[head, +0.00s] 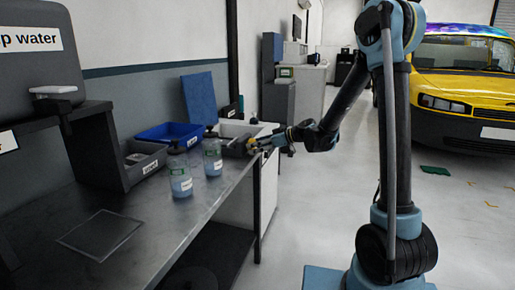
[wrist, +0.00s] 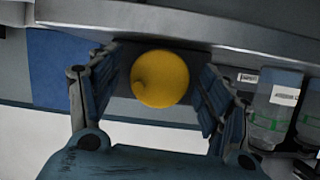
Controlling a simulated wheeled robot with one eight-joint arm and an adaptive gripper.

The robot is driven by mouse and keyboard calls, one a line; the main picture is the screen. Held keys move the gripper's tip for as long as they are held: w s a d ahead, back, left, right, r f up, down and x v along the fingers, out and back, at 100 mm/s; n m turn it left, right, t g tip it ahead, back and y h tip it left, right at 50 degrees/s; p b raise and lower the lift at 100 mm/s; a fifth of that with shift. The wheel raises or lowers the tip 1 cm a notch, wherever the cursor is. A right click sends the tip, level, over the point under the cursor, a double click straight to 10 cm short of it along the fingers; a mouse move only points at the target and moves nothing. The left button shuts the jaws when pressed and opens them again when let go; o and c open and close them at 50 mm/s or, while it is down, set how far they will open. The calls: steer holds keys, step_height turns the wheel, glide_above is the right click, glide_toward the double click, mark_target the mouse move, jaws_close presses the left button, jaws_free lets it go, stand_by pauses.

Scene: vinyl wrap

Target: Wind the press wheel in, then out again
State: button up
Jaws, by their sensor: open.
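A round yellow knob or wheel (wrist: 160,80) fills the middle of the wrist view, in front of a grey surface. My gripper (wrist: 158,88) is open, with one finger on each side of the yellow piece and visible gaps between. In the head view my gripper (head: 261,144) is at the far end of the bench, by a small yellow piece (head: 251,143). The rest of the press is too small and too covered by the gripper to make out. I cannot tell whether the yellow piece is the press wheel itself.
The grey bench (head: 165,225) runs along the left. Two spray bottles (head: 180,178) (head: 213,157), a grey bin (head: 144,163) and a blue tray (head: 170,132) stand on it. A flat square (head: 99,235) lies in front. Open floor lies right, with a yellow vehicle (head: 460,88) beyond.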

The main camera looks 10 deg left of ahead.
steer(key=shift+c, duration=0.3)
steer(key=c, duration=1)
steer(key=shift+m+g, duration=0.3)
steer(key=shift+m, duration=0.2)
steer(key=o, duration=1.1)
steer(key=shift+w, duration=0.1)
steer(key=shift+c, duration=0.2)
